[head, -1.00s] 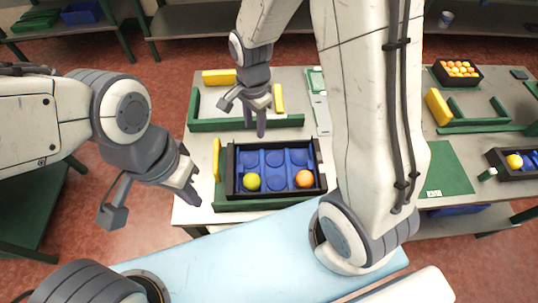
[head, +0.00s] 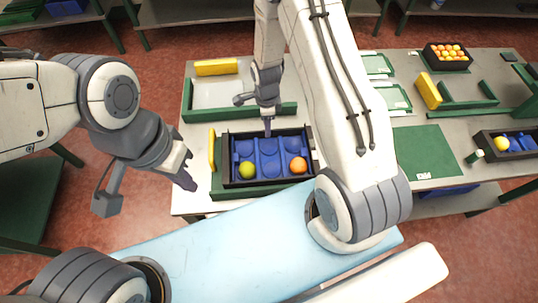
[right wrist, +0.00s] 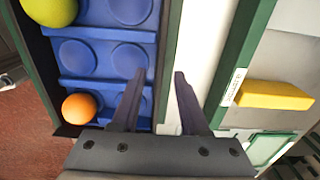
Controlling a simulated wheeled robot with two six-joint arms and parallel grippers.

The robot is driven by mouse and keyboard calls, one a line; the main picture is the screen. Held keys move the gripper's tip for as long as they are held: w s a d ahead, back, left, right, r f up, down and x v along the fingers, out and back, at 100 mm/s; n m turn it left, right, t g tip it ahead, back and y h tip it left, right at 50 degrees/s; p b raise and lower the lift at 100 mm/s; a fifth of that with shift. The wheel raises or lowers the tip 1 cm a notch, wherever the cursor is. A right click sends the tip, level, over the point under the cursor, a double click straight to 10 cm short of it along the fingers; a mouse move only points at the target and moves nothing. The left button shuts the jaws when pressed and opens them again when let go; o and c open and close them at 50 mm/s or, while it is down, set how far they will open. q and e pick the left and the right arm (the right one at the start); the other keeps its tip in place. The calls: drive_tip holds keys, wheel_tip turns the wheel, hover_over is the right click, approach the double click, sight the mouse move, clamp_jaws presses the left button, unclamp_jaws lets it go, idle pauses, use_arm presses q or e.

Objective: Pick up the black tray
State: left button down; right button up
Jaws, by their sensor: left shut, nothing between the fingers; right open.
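The black tray (head: 275,181) sits on the near table in the middle of the head view. It has a blue insert with round recesses and holds a yellow-green ball (head: 247,170) and an orange ball (head: 298,165). My right gripper (head: 268,130) is open and empty at the tray's far wall. In the right wrist view its fingers (right wrist: 159,75) point at the black wall (right wrist: 170,40), one on each side of it as seen; the depth is unclear. My left gripper (head: 188,176) is shut and empty, left of the tray.
A green frame with a yellow block (head: 212,148) borders the tray's left and near sides. Another green frame (head: 235,112) lies behind it. On the right stand another black tray (head: 483,141) and a box of oranges (head: 446,64). A green mat (head: 425,155) is clear.

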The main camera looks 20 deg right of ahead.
drive_tip(key=shift+f+p, duration=0.4)
drive_tip(key=shift+f, duration=1.25)
clamp_jaws()
